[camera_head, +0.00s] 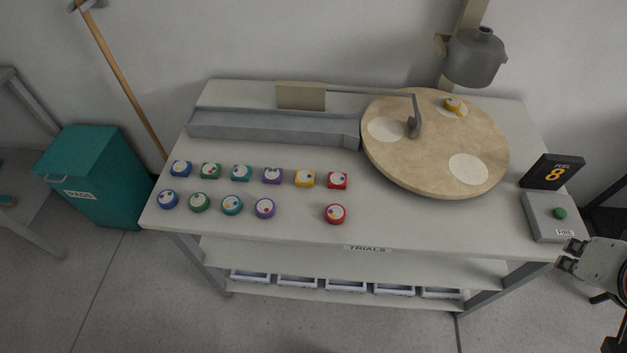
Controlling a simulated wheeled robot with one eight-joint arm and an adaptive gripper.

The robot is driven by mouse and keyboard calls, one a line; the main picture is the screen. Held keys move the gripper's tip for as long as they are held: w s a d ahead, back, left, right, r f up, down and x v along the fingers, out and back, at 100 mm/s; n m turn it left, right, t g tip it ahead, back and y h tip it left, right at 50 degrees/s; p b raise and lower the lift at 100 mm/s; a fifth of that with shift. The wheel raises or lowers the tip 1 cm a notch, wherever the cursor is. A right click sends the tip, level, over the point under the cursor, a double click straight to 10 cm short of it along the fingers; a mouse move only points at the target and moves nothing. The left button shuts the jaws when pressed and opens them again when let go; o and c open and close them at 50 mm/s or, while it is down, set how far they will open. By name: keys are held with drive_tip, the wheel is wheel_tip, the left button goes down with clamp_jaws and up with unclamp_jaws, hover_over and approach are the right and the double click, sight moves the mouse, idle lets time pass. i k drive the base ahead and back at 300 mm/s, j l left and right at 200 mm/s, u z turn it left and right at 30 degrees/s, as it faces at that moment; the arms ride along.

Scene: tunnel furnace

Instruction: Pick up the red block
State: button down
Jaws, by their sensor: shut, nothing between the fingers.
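The red block (337,181) is a small square piece with a pale round dial on top. It stands at the right end of the back row of pieces on the table (400,225). A round red piece (336,214) stands just in front of it. My gripper (570,256) is at the right edge of the view, by the table's front right corner, far to the right of the red block. It is shut and empty. Nothing hides the red block.
Several other coloured pieces (304,178) stand left of it. A large round turntable (480,130) bears a yellow piece (453,104). A grey trough (270,128) lies behind. A FIRE button box (545,225) and a black display (553,171) stand near my gripper.

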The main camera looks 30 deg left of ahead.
sight(336, 180)
drive_tip(key=j+u, duration=0.15)
drive_tip(key=u, duration=1.3)
drive_tip(key=i+l, duration=0.05)
drive_tip(key=l, duration=0.05)
